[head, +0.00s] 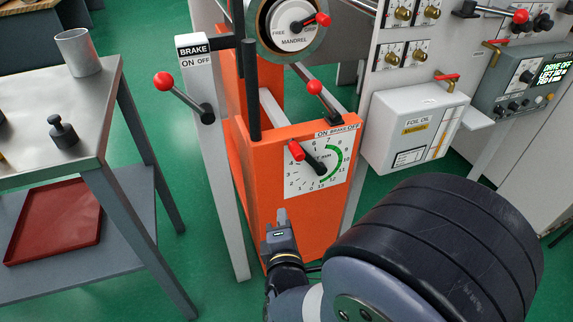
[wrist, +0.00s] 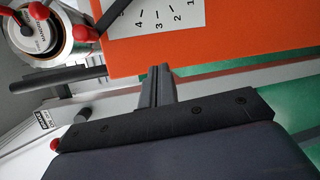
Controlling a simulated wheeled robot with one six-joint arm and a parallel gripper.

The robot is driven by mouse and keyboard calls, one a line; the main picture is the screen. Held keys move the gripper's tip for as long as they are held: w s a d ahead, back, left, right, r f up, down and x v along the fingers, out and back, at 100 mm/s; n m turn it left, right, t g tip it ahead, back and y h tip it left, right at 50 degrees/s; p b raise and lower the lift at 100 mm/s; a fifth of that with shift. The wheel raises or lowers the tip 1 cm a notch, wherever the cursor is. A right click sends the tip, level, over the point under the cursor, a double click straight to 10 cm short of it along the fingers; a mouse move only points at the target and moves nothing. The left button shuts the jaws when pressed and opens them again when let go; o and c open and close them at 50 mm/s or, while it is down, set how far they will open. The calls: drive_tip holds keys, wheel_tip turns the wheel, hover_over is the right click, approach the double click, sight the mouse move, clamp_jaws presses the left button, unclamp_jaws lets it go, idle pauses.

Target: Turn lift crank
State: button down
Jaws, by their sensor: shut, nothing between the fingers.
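No part in view carries a readable "lift" label, so I cannot tell which handle is the lift crank. A red-knobbed handle (head: 310,157) sits on a numbered white dial (head: 328,172) on the front of the orange housing (head: 285,207). My gripper (head: 282,216) is in front of the lower part of this housing, below the dial, apart from the handle. Its fingers are together and empty. In the wrist view, the closed fingers (wrist: 158,72) point at the orange panel (wrist: 210,40); part of the dial (wrist: 155,15) and red knobs show near the upper edge.
A mandrel disc (head: 290,28) with a red-tipped handle is above the housing. A red-knobbed brake lever (head: 185,94) is at left, another lever (head: 322,96) at the on/off brake label. A grey table (head: 105,115) stands left, a foil oil box (head: 412,122) right.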

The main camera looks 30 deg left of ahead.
wheel_tip(320, 180, up, 6)
drive_tip(key=s+n+t+y, duration=0.2)
drive_tip(key=s+y, duration=0.1)
drive_tip(key=w+a+r+b, duration=0.2)
drive_tip(key=w+a+b, duration=0.1)
drive_tip(key=w, duration=0.7)
drive_tip(key=shift+w+a+g, duration=0.2)
drive_tip(key=shift+w+g, duration=0.1)
drive_tip(key=shift+w, duration=0.05)
drive_tip(key=shift+r, duration=0.2)
drive_tip(key=shift+w+d+r+m+h, duration=0.2)
drive_tip(key=shift+w+r+m+h, duration=0.1)
drive_tip(key=shift+r, duration=0.05)
